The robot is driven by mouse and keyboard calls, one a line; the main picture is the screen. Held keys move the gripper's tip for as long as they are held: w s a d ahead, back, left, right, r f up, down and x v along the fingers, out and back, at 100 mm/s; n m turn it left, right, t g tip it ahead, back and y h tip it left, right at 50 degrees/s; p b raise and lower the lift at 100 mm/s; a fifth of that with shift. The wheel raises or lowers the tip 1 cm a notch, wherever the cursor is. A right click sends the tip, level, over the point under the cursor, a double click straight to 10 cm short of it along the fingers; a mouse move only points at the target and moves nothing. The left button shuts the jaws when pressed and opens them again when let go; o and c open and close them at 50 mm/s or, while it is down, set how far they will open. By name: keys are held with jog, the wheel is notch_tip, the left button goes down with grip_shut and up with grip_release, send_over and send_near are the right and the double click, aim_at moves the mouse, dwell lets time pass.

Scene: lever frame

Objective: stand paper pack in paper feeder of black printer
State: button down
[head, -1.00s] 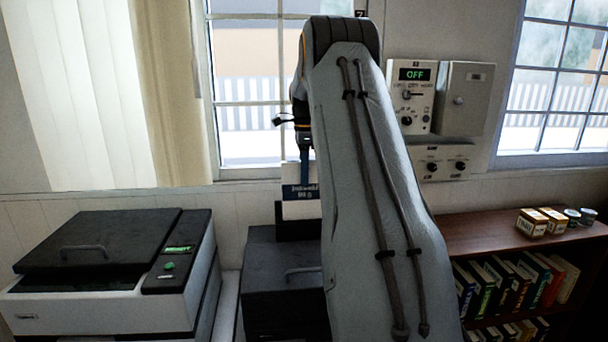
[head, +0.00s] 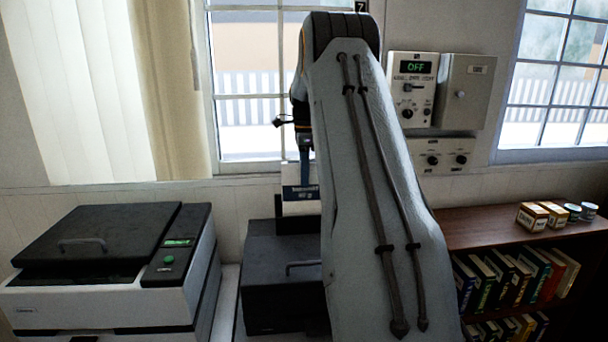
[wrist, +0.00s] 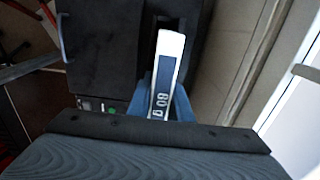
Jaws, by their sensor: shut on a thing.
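The paper pack (head: 301,194), white with a dark blue printed band, is upright above the rear of the black printer (head: 284,285). My gripper (wrist: 164,100) has blue fingers on both sides of the pack and is shut on it. In the wrist view the pack (wrist: 168,62) shows edge-on, its far end by a dark opening at the black printer's (wrist: 105,45) edge. The paper feeder (head: 298,226) is a dark part at the printer's back, just under the pack. I cannot tell whether the pack's lower edge is inside it. My arm hides the printer's right side.
A white printer with a dark lid (head: 105,245) stands to the left. A wooden bookshelf (head: 480,235) with books and small boxes is at right. A wall panel reading OFF (head: 412,88) hangs between the windows. The wall is close behind the black printer.

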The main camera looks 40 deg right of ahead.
jog(key=shift+f+b, duration=0.8)
jog(key=shift+f, duration=1.25)
jog(key=c, duration=1.5)
grip_release()
jog(key=shift+c, duration=0.2)
jog(key=shift+r+b, duration=1.5)
jog(key=shift+r, duration=2.45)
